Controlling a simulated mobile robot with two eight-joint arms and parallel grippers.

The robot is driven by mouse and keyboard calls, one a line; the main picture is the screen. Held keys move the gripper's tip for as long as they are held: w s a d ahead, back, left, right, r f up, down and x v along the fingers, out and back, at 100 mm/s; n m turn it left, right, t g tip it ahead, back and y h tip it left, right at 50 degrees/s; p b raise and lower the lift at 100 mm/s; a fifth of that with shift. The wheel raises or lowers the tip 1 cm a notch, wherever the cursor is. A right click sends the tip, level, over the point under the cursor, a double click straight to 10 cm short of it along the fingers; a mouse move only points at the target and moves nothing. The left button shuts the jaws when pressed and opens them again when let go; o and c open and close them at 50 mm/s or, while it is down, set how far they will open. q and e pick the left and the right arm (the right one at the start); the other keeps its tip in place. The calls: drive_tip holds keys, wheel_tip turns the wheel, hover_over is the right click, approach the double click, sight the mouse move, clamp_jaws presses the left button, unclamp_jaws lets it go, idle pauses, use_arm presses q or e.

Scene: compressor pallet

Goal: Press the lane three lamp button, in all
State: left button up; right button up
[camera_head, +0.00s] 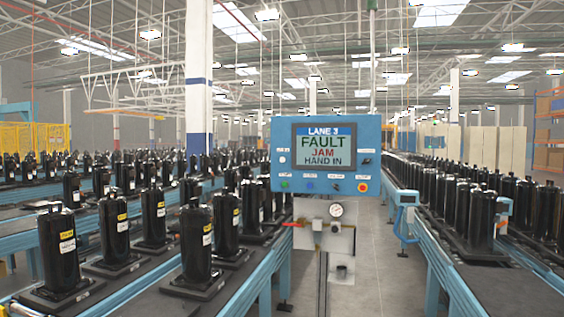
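A blue control panel (375,135) stands upright in the middle of the head view. Its screen (324,146) reads LANE 3, FAULT, JAM, HAND IN. Below the screen are a green button (284,185), a blue button (310,185), a dark control (336,186) and a red stop button on yellow (362,187). A small white round button or lamp (282,159) is left of the screen, and a black knob (367,161) is right of it. The labels are too small to read, so I cannot tell which is the lamp button. Neither gripper is in view.
Under the panel is a grey box with a gauge (336,209) and a red lever (292,224). Conveyors run on both sides, carrying black compressors (65,252) on the left and more compressors (481,215) on the right. Grey floor (385,262) shows between them.

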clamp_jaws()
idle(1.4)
